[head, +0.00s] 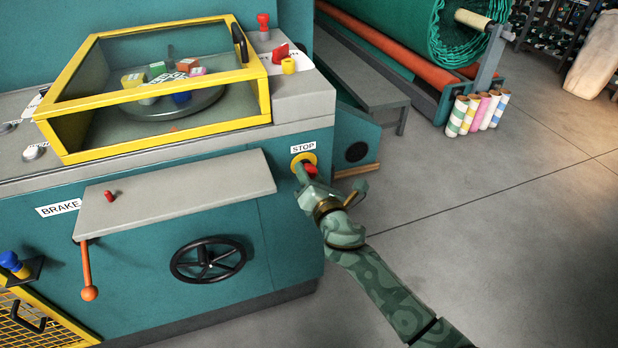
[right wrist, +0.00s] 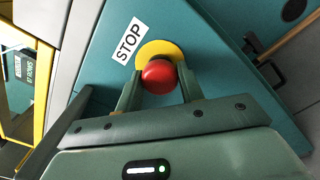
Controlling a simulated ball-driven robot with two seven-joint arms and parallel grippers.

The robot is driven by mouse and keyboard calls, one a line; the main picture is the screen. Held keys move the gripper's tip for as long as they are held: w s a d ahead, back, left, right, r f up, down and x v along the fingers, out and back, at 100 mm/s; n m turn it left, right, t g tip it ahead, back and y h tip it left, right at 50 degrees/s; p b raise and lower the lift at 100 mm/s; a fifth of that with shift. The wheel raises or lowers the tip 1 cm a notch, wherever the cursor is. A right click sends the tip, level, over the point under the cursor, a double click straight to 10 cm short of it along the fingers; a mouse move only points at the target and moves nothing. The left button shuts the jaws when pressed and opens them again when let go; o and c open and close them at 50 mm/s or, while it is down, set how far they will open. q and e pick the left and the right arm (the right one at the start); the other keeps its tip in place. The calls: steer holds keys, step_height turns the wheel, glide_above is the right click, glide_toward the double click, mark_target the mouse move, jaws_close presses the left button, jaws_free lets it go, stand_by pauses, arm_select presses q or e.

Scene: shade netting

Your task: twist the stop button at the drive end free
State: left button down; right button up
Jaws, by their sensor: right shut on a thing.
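The red stop button (head: 311,170) sits on a yellow round plate (head: 297,161) on the teal machine's front, under a white STOP label (head: 303,148). In the right wrist view the red button (right wrist: 158,76) is between the two fingers of my right gripper (right wrist: 160,84), with the yellow plate (right wrist: 160,48) behind it. My right gripper (head: 309,172) is shut on the button. The fingers hide the button's sides. My left gripper is not in view.
A yellow-framed guard (head: 150,122) covers a turntable on the machine top. A grey shelf (head: 175,192), a black handwheel (head: 207,260) and an orange brake lever (head: 87,270) are left of the button. Open floor (head: 480,240) lies to the right.

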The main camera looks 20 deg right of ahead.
mark_target(310, 175)
steer(key=m, duration=0.3)
steer(key=shift+f, duration=0.15)
steer(key=o, duration=0.5)
steer(key=shift+m, duration=1)
steer(key=o, duration=0.4)
steer(key=shift+c, duration=0.2)
steer(key=shift+s+r+p, duration=0.2)
steer(key=shift+s+p, duration=0.25)
steer(key=shift+s, duration=2.05)
steer(key=shift+f, duration=0.1)
steer(key=o, duration=0.6)
